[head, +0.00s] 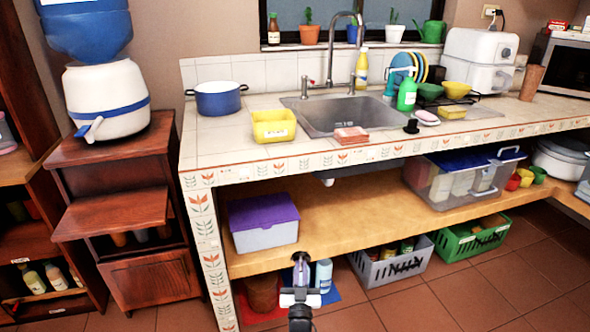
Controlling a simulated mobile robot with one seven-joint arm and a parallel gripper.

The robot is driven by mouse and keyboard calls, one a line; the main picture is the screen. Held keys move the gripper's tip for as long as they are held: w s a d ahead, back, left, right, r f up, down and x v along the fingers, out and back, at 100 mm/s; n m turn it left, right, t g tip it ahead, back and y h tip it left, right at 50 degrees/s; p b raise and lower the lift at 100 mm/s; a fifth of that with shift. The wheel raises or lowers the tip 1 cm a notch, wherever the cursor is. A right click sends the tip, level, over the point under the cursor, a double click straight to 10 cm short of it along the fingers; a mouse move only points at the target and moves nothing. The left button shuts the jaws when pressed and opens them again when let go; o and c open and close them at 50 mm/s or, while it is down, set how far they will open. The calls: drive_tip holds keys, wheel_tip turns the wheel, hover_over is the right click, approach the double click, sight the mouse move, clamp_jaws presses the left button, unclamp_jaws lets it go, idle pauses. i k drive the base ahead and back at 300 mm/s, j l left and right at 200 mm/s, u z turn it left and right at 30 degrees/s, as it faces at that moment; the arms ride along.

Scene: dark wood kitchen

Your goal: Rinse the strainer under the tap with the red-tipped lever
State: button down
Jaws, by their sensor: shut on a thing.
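My gripper (301,262) is at the bottom middle, in front of the lower shelf and below the counter. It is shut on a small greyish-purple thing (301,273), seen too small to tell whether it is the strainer. No other strainer can be made out. A silver tap (333,45) with a high curved spout stands behind the steel sink (350,115). No running water is visible.
A yellow tub (274,126), pink sponges (351,135) and a black stopper (411,126) lie along the sink's front edge. The counter's front edge (330,159) overhangs a purple-lidded box (262,222).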

sight(304, 79)
drive_tip(key=i+l+u, duration=0.1)
drive_tip(key=l, duration=0.25)
drive_tip(key=i+l+u, duration=0.15)
drive_tip(key=l, duration=0.25)
drive_tip(key=i+l+u, duration=0.1)
drive_tip(key=l, duration=0.3)
drive_tip(key=i+l+u, duration=0.15)
drive_tip(key=l, duration=0.25)
